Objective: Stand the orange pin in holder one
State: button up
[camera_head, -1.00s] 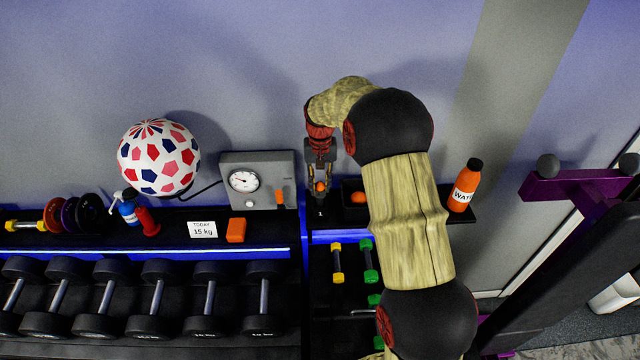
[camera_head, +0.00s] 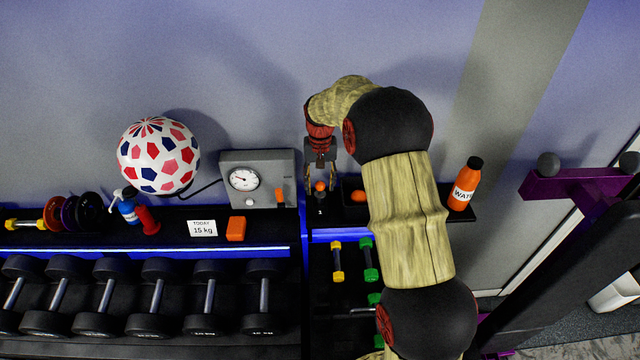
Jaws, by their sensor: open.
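The orange pin (camera_head: 320,187) shows as a small orange top between my gripper's fingers, above a dark holder marked 1 (camera_head: 320,211). It looks upright in holder one, but its lower part is too dark and small to make out. My gripper (camera_head: 321,184) points down over the holder. Its fingers are spread on both sides of the pin, and it is open.
Another orange piece (camera_head: 358,196) sits in a dark tray just right of the holder, close to my arm. An orange water bottle (camera_head: 463,186) stands further right. A grey box with a dial (camera_head: 259,165) stands left. An orange block (camera_head: 236,229) lies by the card (camera_head: 202,229).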

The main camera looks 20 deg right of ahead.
notch_tip(320, 180, up, 12)
dwell(0.7)
jog(key=s+a+f+n+t+b, duration=0.1)
jog(key=s+a+f+b, duration=0.3)
jog(key=s+b, duration=0.4)
jog(key=s+a+f+n+t+b, duration=0.2)
jog(key=s+a+f+b, duration=0.3)
jog(key=s, duration=1.1)
jog(key=s+a+f+n+t+b, duration=0.1)
jog(key=s+a+f+t+b, duration=0.1)
jog(key=s+a+f+b, duration=0.2)
jog(key=s+f+b, duration=0.3)
jog(key=s+b, duration=0.5)
jog(key=shift+a+f+n+t, duration=0.15)
jog(key=shift+f+n+t, duration=0.15)
jog(key=shift+f, duration=0.05)
